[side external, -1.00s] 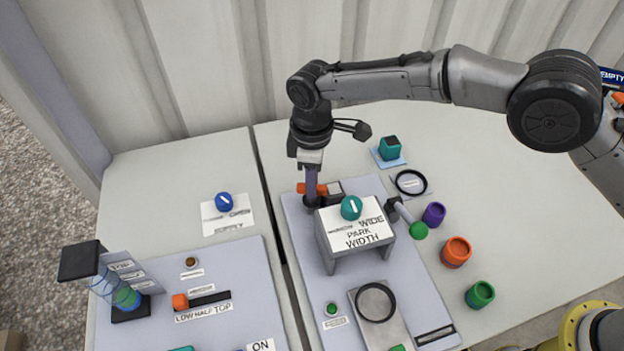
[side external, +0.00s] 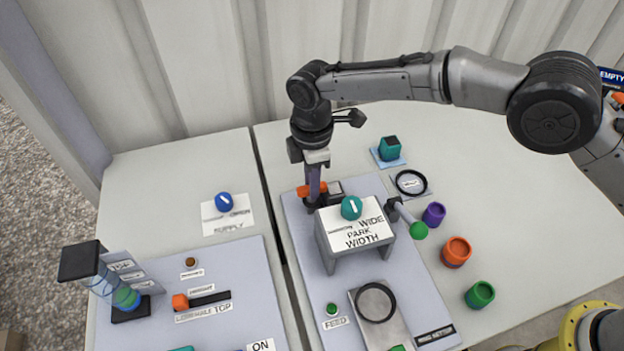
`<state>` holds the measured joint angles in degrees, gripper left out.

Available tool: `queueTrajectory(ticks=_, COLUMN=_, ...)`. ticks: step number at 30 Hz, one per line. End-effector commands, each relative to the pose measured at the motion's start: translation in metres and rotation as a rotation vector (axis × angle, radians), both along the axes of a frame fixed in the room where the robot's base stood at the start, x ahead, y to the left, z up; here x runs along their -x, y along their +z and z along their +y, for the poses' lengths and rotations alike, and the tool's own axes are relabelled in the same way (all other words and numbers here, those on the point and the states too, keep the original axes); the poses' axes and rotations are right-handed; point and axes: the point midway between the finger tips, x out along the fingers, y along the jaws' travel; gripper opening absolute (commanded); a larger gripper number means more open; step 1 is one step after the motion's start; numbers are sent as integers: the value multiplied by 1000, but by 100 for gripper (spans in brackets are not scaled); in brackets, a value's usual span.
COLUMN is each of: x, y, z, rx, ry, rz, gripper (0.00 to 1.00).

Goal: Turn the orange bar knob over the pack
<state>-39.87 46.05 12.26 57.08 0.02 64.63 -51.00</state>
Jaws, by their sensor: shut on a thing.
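The orange bar knob (side external: 304,190) sits at the back of the right-hand grey panel (side external: 297,225), behind the white-topped stand. Its orange part shows just left of my gripper's fingers. My gripper (side external: 314,198) points straight down at the knob and is shut on it. The fingers hide part of the knob, so its exact angle is hard to tell. A small pale block with a dark edge (side external: 335,187) lies just right of the fingers; I cannot tell whether it is the pack.
Purple (side external: 434,214), orange (side external: 456,252) and green (side external: 480,295) cups stand on the right table. A teal cube (side external: 390,147) sits behind.

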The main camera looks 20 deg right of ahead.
Motion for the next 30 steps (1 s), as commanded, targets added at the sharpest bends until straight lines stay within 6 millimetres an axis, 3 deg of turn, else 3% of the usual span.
queueTrajectory(ticks=6, x=-1, y=2, z=2, rx=-4, ry=3, rz=-4, gripper=0)
queueTrajectory(ticks=7, x=-1, y=2, z=2, rx=-4, ry=3, rz=-4, gripper=26)
queueTrajectory(ticks=12, x=0, y=2, z=1, rx=-2, ry=2, rz=-3, gripper=52)
queueTrajectory(ticks=23, x=0, y=6, z=1, rx=-1, ry=0, rz=-2, gripper=52)
queueTrajectory(ticks=30, x=-1, y=45, z=1, rx=-4, ry=0, rz=-5, gripper=52)
